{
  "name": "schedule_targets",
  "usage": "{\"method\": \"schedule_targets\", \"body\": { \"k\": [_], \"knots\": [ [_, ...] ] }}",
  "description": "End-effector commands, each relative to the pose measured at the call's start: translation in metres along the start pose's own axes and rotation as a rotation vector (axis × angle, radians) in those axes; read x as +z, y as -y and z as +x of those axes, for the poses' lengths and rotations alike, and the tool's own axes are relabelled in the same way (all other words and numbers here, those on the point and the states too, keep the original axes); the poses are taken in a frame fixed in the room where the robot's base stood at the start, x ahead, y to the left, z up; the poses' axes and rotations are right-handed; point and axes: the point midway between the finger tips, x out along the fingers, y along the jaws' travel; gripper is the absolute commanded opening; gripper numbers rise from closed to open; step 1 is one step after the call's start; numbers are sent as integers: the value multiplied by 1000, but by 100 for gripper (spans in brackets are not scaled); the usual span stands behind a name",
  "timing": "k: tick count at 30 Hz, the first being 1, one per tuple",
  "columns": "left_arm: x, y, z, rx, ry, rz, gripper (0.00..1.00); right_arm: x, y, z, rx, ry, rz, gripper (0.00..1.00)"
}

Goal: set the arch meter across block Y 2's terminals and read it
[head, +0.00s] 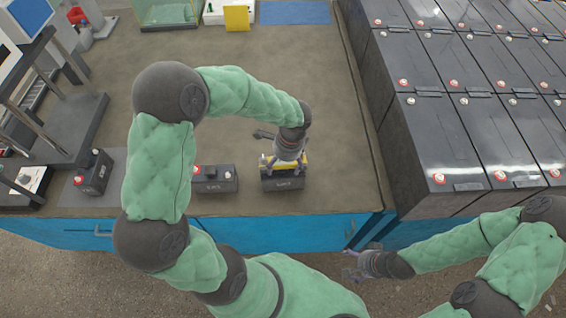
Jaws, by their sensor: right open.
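A yellow arch meter (265,160) is at the top of a dark battery block (283,184) near the bench's front edge. My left gripper (287,167) reaches down from above with its fingers at the meter and appears shut on it. The gripper hides much of the meter, its reading and the block's terminals, so contact with the terminals cannot be told. A second dark block (214,184) stands just left, with a red terminal showing. The block labels are too small to read surely. My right gripper (362,265) is open and empty, in front of the bench.
The brown bench (330,110) is mostly clear behind the blocks. Another small block (93,172) stands on a grey mat at left, beside a dark stand. Rows of large black batteries (440,140) fill the right. A yellow card (237,18) and blue mat (295,12) are at the back.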

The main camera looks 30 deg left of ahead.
Motion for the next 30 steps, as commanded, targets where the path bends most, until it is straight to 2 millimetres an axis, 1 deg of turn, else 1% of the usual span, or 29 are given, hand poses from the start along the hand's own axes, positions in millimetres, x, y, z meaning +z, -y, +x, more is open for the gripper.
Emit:
{"method": "schedule_targets", "body": {
  "k": [5, 8, 11, 21, 25, 30],
  "knots": [
    [0, 0, 0, 1, 1, 1, 83, 0, 0, 0, 0, 0, 0, 83],
    [0, 0, -6, 0, 1, 1, 83, 0, 0, 0, 0, 0, 0, 83],
    [-1, 1, -19, -3, -2, 1, 83, 0, 0, 0, 0, 0, 0, 83],
    [-1, 1, -85, -4, -3, 0, 83, 0, 0, 0, 0, 0, 0, 83],
    [-1, 1, -104, -3, -1, 1, 83, 0, 0, 0, 0, 0, 0, 83],
    [0, 0, -117, 0, 0, 1, 83, 0, 0, 0, 0, 0, 0, 83]
  ]
}}
